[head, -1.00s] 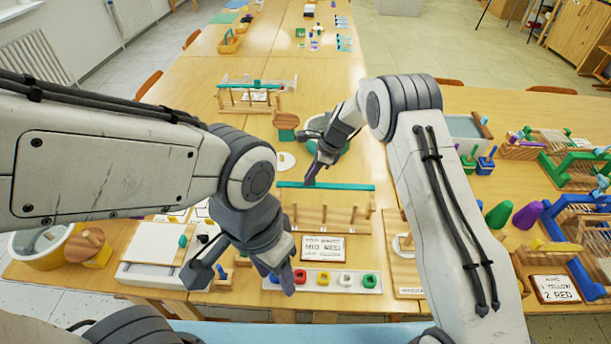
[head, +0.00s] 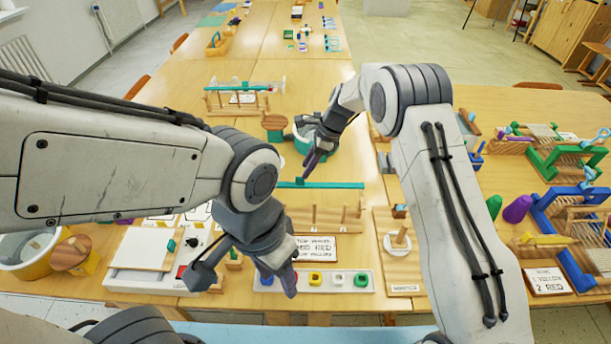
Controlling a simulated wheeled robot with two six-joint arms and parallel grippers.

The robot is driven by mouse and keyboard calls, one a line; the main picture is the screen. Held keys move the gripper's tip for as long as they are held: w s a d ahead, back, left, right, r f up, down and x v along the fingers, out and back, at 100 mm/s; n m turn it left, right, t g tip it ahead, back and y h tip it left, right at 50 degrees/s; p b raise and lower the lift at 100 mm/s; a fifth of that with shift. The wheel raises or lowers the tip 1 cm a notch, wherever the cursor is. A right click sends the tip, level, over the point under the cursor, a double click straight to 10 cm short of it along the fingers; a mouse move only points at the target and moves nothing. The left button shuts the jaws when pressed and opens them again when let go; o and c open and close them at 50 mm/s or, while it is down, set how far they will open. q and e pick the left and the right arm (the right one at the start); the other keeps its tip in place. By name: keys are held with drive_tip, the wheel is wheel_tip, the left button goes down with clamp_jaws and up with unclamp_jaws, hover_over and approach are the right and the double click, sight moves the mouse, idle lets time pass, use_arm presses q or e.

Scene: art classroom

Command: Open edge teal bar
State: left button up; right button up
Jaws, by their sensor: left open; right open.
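A long teal bar (head: 335,185) lies across the top of a wooden rack with pegs (head: 328,215) at the middle of the near table. A small teal knob (head: 299,181) stands up on the bar. My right gripper (head: 309,164) is open and points down just beyond the bar, near its knob; whether it touches the bar I cannot tell. My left gripper (head: 243,283) is open and empty, low in front of the rack and left of the card. My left arm hides the area at the rack's left end.
A card (head: 316,249) reads top white, mid red, bottom yellow. A tray (head: 318,290) of coloured pieces lies in front. A similar rack with a teal bar (head: 240,87) stands farther back. Frames and pegs crowd the right table.

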drive_tip(key=v, duration=0.5)
drive_tip(key=shift+d+r+b, duration=0.25)
drive_tip(key=shift+r+b, duration=0.1)
drive_tip(key=s+a+r+n+h, duration=0.1)
drive_tip(key=s+a+r+n, duration=0.1)
drive_tip(key=s+r+n, duration=0.3)
drive_tip(key=s+a+r+n, duration=0.1)
drive_tip(key=s+n, duration=0.1)
drive_tip(key=s, duration=0.5)
drive_tip(key=s+a+r+n+h, duration=0.1)
drive_tip(key=s+a+r+n, duration=0.1)
drive_tip(key=s+r+n, duration=0.3)
drive_tip(key=s+d+f+n, duration=0.1)
drive_tip(key=s+d+n, duration=0.1)
drive_tip(key=s+n, duration=0.2)
drive_tip(key=s+d+n+h, duration=0.1)
drive_tip(key=s+d+n, duration=0.2)
drive_tip(key=s, duration=0.8)
drive_tip(key=s+d+f+n, duration=0.1)
drive_tip(key=s+d+n, duration=0.1)
drive_tip(key=s+n, duration=0.4)
drive_tip(key=shift+s+d+f, duration=0.3)
drive_tip(key=shift+s, duration=0.5)
